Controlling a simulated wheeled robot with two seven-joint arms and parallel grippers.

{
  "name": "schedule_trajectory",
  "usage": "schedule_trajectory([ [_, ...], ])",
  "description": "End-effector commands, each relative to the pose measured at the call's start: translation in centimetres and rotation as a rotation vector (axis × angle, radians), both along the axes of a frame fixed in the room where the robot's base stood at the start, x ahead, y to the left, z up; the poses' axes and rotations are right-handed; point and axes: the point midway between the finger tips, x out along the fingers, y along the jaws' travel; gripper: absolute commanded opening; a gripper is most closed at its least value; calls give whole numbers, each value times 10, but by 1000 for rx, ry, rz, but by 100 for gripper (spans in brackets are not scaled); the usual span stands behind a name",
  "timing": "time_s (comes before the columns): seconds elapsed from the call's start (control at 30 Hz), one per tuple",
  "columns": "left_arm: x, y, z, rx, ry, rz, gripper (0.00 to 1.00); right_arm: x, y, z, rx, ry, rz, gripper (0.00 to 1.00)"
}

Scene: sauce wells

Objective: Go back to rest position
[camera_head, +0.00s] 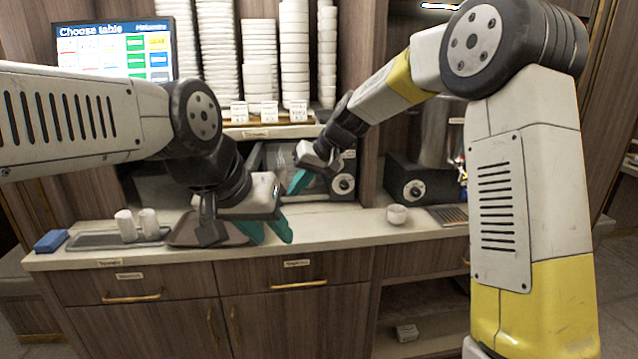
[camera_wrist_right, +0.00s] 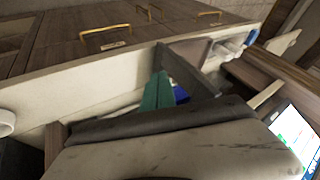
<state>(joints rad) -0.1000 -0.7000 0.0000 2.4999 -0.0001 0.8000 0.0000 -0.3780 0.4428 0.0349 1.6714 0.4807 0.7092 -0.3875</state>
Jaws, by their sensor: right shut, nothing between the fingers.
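My left gripper (camera_head: 268,238) is above the counter in front of the brown tray. Its two teal fingers stand apart with a gap between the tips, and nothing shows between them. My right gripper (camera_head: 297,187) is further back and higher, in front of the dark appliance under the shelf. Its teal fingers are together and empty, pointing down and to the left. They also show in the right wrist view (camera_wrist_right: 157,90), above the counter. A small blue patch beside them there is partly hidden, and I cannot tell what it is.
The counter (camera_head: 340,228) holds a brown tray (camera_head: 185,232), a grey tray (camera_head: 92,240) with white cups (camera_head: 126,226), a blue block (camera_head: 50,241) and a white bowl (camera_head: 397,214). Stacked dishes (camera_head: 259,60) and a menu screen (camera_head: 115,48) stand above. Counter space right of the left gripper is clear.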

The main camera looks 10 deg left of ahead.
Motion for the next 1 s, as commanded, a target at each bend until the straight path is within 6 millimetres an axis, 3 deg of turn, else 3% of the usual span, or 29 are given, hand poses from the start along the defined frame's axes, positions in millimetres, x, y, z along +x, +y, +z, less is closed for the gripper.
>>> schedule_trajectory([
  [0.17, 0, 0, 0, 0, 0, 0, 36, -34, -67, 43, -36, -37, -72, 0],
  [0.3, 0, 0, 0, 0, 0, 0, 36, -80, -130, 69, -79, -63, -151, 0],
  [0.43, 0, 0, 0, 0, 0, 0, 36, -128, -183, 81, -120, -88, -230, 0],
  [0.6, 0, 0, 0, 0, 0, 0, 36, -195, -240, 80, -171, -118, -339, 0],
  [0.8, 0, 0, 0, 0, 0, 0, 36, -255, -282, 63, -217, -144, -441, 0],
  [1.0, 0, 0, 0, 0, 0, 0, 36, -278, -295, 52, -237, -153, -482, 0],
])
